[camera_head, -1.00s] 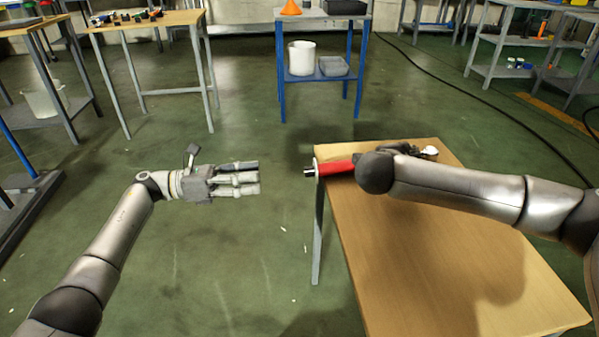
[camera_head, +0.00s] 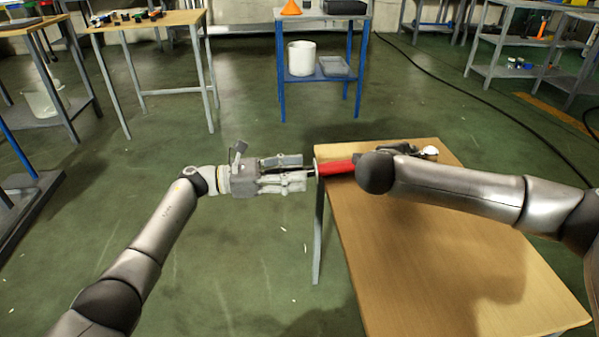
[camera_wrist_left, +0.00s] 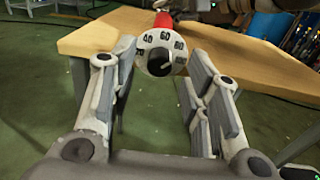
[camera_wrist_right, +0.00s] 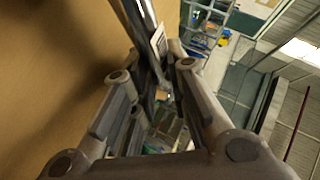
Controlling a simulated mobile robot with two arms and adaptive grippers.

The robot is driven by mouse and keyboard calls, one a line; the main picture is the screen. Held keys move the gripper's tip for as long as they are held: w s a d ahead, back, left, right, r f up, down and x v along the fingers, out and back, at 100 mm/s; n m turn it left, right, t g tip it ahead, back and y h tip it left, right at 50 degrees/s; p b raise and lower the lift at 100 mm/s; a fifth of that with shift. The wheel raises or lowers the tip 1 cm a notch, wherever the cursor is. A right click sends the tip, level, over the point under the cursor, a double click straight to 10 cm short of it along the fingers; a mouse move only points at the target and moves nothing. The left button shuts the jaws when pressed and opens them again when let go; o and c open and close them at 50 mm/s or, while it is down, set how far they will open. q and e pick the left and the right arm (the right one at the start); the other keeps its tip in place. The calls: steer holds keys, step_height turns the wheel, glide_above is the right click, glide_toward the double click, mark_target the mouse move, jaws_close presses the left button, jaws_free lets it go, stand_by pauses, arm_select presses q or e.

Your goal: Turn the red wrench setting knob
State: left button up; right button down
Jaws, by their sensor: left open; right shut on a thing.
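The red wrench (camera_head: 338,167) lies level along the far edge of the wooden table, its end past the table's left corner. In the left wrist view, a white numbered dial (camera_wrist_left: 179,50) with a dark round setting knob (camera_wrist_left: 159,63) sits at the end of the red handle (camera_wrist_left: 162,19). My left gripper (camera_head: 301,171) is open, its fingers on either side of the knob; I cannot tell whether they touch it. My right gripper (camera_wrist_right: 150,70) is shut on the wrench's metal shaft (camera_wrist_right: 141,28); in the head view my right arm mostly hides this grip.
The wooden table (camera_head: 430,250) has a bare top under my right arm. Open green floor (camera_head: 210,270) lies left of it. A blue-framed stand (camera_head: 320,80) with a white bucket (camera_head: 301,58) is behind, and another wooden table (camera_head: 150,22) stands at the back left.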

arm_select(q)
steer(key=shift+d, duration=0.75)
jaws_close()
steer(key=shift+n, duration=0.3)
steer(key=n, duration=0.5)
steer(key=n+g, duration=0.1)
steer(key=n, duration=0.9)
steer(key=shift+w+f+g+h, duration=0.1)
steer(key=shift+w+g+h, duration=0.2)
steer(key=shift+g, duration=0.1)
steer(key=shift+s+n, duration=0.1)
steer(key=shift+n, duration=0.2)
